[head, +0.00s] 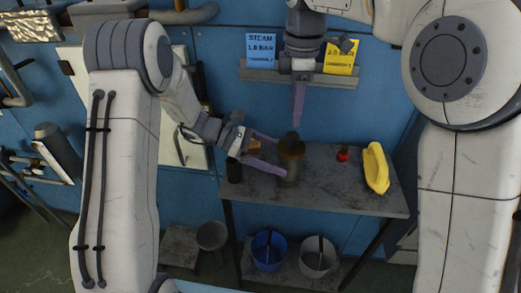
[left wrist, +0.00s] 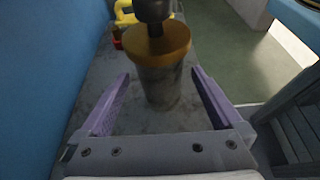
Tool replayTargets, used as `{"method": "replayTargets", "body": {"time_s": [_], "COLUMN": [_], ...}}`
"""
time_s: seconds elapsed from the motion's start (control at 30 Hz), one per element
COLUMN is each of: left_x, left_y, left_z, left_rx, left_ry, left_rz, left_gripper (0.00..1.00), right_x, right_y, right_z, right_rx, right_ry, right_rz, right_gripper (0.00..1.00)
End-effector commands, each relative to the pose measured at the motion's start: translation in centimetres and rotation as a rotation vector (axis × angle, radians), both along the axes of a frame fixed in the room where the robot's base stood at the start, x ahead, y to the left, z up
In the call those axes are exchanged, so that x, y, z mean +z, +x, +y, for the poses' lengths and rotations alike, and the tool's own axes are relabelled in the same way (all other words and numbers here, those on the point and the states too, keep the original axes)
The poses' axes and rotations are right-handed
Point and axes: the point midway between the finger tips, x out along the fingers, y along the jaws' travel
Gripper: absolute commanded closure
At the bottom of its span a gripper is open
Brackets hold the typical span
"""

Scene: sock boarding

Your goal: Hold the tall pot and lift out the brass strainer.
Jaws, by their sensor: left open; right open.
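The tall grey pot (head: 290,170) stands upright on the worktable. The brass strainer (head: 292,147) shows as a brass-coloured top at its mouth, with a dark knob or handle above it. The left wrist view shows the pot (left wrist: 160,90) and the brass top (left wrist: 158,45) close ahead. My left gripper (head: 279,157) is open, its purple fingers pointing at the pot from the left. In the left wrist view its fingers (left wrist: 160,75) lie one on each side of the pot, with gaps visible. My right gripper (head: 298,124) is open, pointing down above the pot, seen edge-on.
A yellow object (head: 376,168) and a small red object (head: 343,155) sit right of the pot on the table (head: 330,195). A dark cup (head: 234,170) stands at the left end. A blue bucket (head: 268,250) and grey bucket (head: 318,257) stand below. A ledge (head: 260,75) crosses the blue wall.

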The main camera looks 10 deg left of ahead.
Motion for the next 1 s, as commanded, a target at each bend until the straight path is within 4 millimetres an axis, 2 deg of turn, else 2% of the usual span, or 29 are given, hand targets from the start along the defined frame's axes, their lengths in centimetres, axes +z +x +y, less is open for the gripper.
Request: {"method": "replayTargets", "body": {"time_s": [0.03, 0.2, 0.37, 0.6, 0.63, 0.67, 0.7, 0.87, 0.9, 0.97, 1.0], "left_x": [-0.4, -1.1, -1.4, -1.5, -1.5, -1.5, -1.4, -1.4, -1.4, -1.4, -1.4], "left_y": [-0.1, -0.1, -0.1, 0.0, 0.0, 0.0, 0.0, 0.0, 0.0, 0.0, 0.0], "left_z": [-0.9, -2.7, -3.4, -3.5, -3.5, -3.5, -3.5, -3.4, -3.4, -3.4, -3.4], "left_rx": [-0.004, -0.003, -0.001, -0.001, -0.001, -0.001, -0.001, 0.000, 0.000, 0.000, 0.000], "left_ry": [0.001, 0.001, 0.002, 0.002, 0.002, 0.002, 0.002, 0.002, 0.002, 0.002, 0.002], "left_rz": [0.001, 0.001, -0.001, -0.001, -0.001, -0.001, -0.001, -0.001, -0.001, -0.001, -0.001], "left_gripper": [0.00, 0.00, 0.00, 0.00, 0.04, 0.15, 0.31, 0.92, 1.00, 1.00, 1.00], "right_x": [0.0, 0.0, 0.0, 0.0, 0.0, 0.0, 0.0, 0.0, 0.0, 0.0, 0.0], "right_y": [0.0, 0.0, 0.0, 0.0, 0.0, 0.0, 0.0, 0.0, 0.0, 0.0, 0.0], "right_z": [0.0, 0.0, 0.0, 0.0, 0.0, 0.0, 0.0, 0.0, 0.0, 0.0, 0.0], "right_rx": [0.000, 0.000, 0.000, 0.000, 0.000, 0.000, 0.000, 0.000, 0.000, -0.003, -0.012], "right_ry": [0.000, 0.000, 0.000, 0.000, 0.000, 0.000, 0.000, 0.000, 0.000, 0.000, 0.000], "right_rz": [0.000, 0.000, 0.000, 0.000, 0.000, 0.000, 0.000, 0.000, 0.000, 0.000, 0.000], "right_gripper": [0.50, 0.50, 0.50, 0.50, 0.50, 0.50, 0.50, 0.50, 0.46, 0.23, 0.08]}}
